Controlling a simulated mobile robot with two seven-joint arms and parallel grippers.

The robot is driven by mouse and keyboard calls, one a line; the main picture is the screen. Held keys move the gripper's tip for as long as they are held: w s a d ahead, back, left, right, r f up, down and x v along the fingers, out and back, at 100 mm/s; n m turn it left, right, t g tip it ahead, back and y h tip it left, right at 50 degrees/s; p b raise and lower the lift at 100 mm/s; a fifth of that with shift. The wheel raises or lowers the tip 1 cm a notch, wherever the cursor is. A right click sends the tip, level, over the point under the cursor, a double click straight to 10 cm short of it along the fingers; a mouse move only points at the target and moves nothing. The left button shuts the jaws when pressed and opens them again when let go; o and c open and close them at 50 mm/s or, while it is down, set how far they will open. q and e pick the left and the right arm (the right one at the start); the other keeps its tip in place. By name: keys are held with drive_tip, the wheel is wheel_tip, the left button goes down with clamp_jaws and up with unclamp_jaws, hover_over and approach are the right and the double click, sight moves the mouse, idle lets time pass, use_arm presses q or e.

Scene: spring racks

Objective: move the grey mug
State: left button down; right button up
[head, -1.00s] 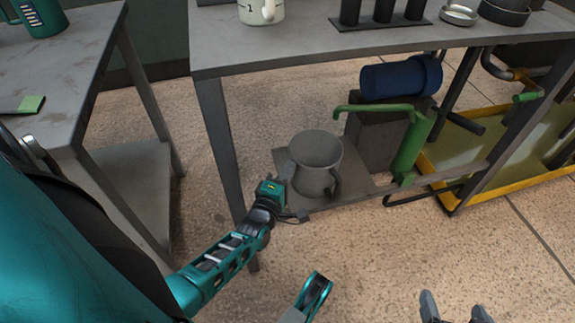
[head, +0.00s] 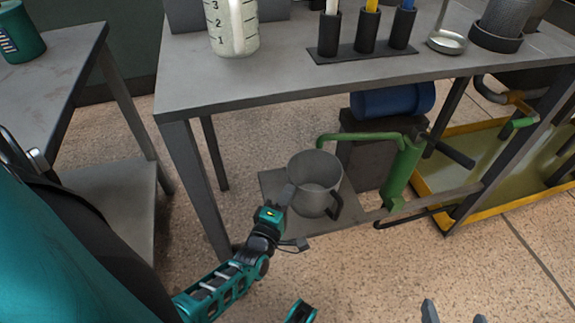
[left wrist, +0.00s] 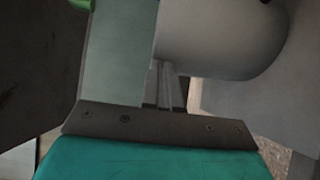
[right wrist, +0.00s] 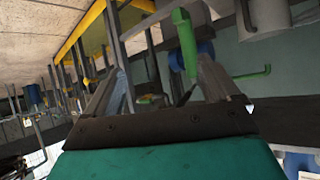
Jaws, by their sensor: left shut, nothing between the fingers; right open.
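The grey mug (head: 315,185) stands upright on a low grey shelf (head: 275,183) under the table, its handle toward the lower right. My left gripper (head: 287,197) is shut and empty at the mug's near left side. Whether it touches the mug I cannot tell. In the left wrist view the mug's pale grey wall (left wrist: 215,42) fills the upper middle, just beyond the closed fingers (left wrist: 170,88). My right gripper (head: 455,313) is open and empty at the bottom edge of the head view, away from the mug.
The table (head: 290,80) overhangs the mug, and its front left leg (head: 195,185) is close to my left arm. A green pump-like handle (head: 400,170) and a dark block (head: 360,150) with a blue cylinder (head: 392,100) stand right of the mug. Open floor lies in front.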

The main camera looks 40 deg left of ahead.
use_arm(q)
wheel_tip(320, 180, up, 20)
drive_tip(key=p, duration=0.9)
drive_tip(key=shift+f, duration=0.15)
use_arm(e)
wheel_tip(320, 180, up, 7)
drive_tip(key=d, duration=0.1)
drive_tip(key=shift+s, duration=0.3)
drive_tip(key=shift+r, duration=0.15)
use_arm(q)
drive_tip(key=s+d+r+m+g+h+p, duration=0.1)
drive_tip(key=s+d+m+g+h+p, duration=0.4)
drive_tip(key=m, duration=1.7)
drive_tip(key=s+d+g+p, duration=0.1)
drive_tip(key=s+d+p, duration=0.3)
drive_tip(key=s, duration=0.3)
drive_tip(key=shift+d+r+m+g+p, duration=0.2)
drive_tip(key=shift+d+m+g+p, duration=0.15)
drive_tip(key=shift+p, duration=0.3)
use_arm(e)
drive_tip(key=s+d+r+h, duration=0.1)
drive_tip(key=d+r, duration=0.2)
drive_tip(key=r, duration=0.3)
drive_tip(key=shift+s, duration=0.25)
